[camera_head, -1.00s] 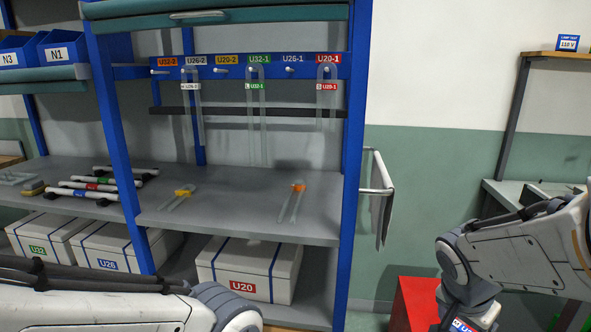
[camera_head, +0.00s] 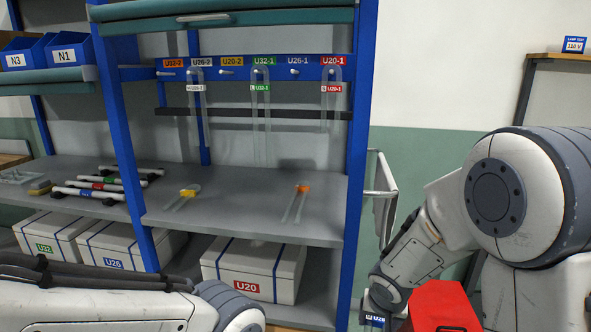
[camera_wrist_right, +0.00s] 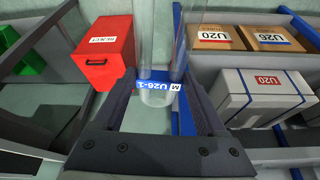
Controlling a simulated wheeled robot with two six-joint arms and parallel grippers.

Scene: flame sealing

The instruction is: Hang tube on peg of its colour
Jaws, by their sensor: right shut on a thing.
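A clear U-shaped tube (camera_wrist_right: 146,35) with a blue U26-1 label (camera_wrist_right: 150,84) is between the fingers of my right gripper (camera_wrist_right: 160,100), which is shut on it. In the head view this gripper is low, below the peg rail, and only the tube's blue label (camera_head: 374,320) shows clearly. The blue rail has a U26-1 peg (camera_head: 294,72) with no tube on it. Clear tubes hang at U26-2 (camera_head: 198,110), U32-1 (camera_head: 261,120) and U20-1 (camera_head: 332,108). The U32-2 and U20-2 pegs (camera_head: 225,73) look empty. My left gripper is out of view.
A tube with a yellow clip (camera_head: 188,192) and one with an orange clip (camera_head: 302,188) lie on the grey shelf (camera_head: 240,215). A red bin (camera_head: 440,305) is below.

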